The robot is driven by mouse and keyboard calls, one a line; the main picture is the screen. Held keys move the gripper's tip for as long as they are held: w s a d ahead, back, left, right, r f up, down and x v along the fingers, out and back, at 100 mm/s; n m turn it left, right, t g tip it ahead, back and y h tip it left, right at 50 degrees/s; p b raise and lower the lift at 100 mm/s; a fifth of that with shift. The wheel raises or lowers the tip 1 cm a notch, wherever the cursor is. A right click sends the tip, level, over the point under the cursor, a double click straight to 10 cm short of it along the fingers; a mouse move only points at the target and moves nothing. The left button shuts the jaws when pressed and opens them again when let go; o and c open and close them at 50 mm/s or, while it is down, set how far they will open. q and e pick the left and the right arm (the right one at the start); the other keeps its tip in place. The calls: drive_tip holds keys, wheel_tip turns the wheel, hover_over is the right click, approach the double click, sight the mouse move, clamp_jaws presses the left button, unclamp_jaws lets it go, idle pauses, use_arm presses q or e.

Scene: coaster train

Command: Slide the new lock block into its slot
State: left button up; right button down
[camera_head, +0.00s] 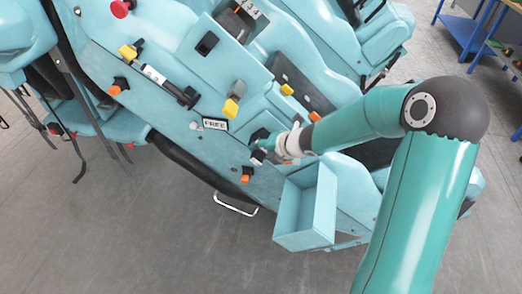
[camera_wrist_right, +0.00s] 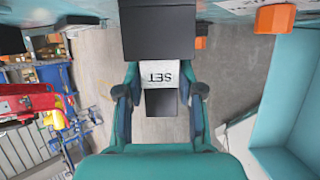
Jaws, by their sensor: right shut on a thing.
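The lock block (camera_wrist_right: 161,103) is dark with a white face marked "SET", which reads upside down in the right wrist view. My right gripper (camera_wrist_right: 160,78) is shut on it, one finger on each side. A dark housing (camera_wrist_right: 158,32) on the train lies right at the block's far end. I cannot tell whether the block is inside it or only against it. In the head view my right gripper (camera_head: 272,147) is at the teal train panel (camera_head: 185,120), just right of the "FREE" label (camera_head: 215,124), and mostly hides the block. My left gripper is not in view.
An open teal bin (camera_head: 290,238) juts out below my right gripper. Orange and yellow knobs (camera_head: 231,108) stick out of the panel nearby. A black bar with a silver handle (camera_head: 236,206) runs along the train's lower edge. The grey floor in front is clear.

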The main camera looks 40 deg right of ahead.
drive_tip(key=shift+w+d+r, duration=0.1)
drive_tip(key=c, duration=0.7)
unclamp_jaws()
drive_tip(key=shift+d, duration=0.1)
drive_tip(key=shift+o, duration=0.2)
drive_tip(key=v, duration=1.1)
drive_tip(key=shift+s+r, duration=0.2)
drive_tip(key=shift+s, duration=0.1)
drive_tip(key=shift+d, duration=0.1)
